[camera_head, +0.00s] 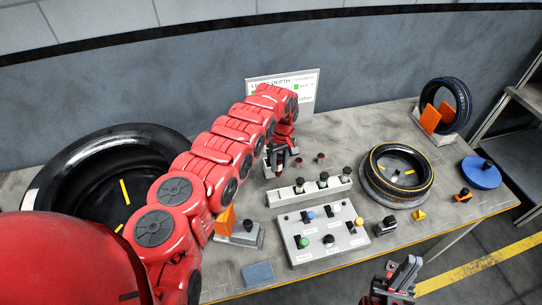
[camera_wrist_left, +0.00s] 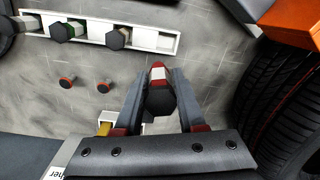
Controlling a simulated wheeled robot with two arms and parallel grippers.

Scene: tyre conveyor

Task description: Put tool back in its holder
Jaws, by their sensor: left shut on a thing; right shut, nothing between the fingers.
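My left gripper (camera_head: 281,157) is shut on a tool, above the table behind the white holder (camera_head: 310,192). In the left wrist view the tool (camera_wrist_left: 160,98) has a black hexagonal end and a red-and-white part, between the fingers of the left gripper (camera_wrist_left: 159,105). The holder also shows there (camera_wrist_left: 90,41) as a long white rack with several black-capped tools. The rack end nearest the held tool looks empty. The held tool is apart from the rack. My right gripper (camera_head: 404,272) is shut and empty, off the table's front edge.
A control box (camera_head: 325,252) with several knobs stands in front of the holder. Two small red-and-black knobs (camera_wrist_left: 66,82) (camera_wrist_left: 104,87) stand behind it. A large tyre (camera_head: 60,165) lies left, a smaller one (camera_head: 420,190) right. A sign (camera_head: 305,88) stands at the back.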

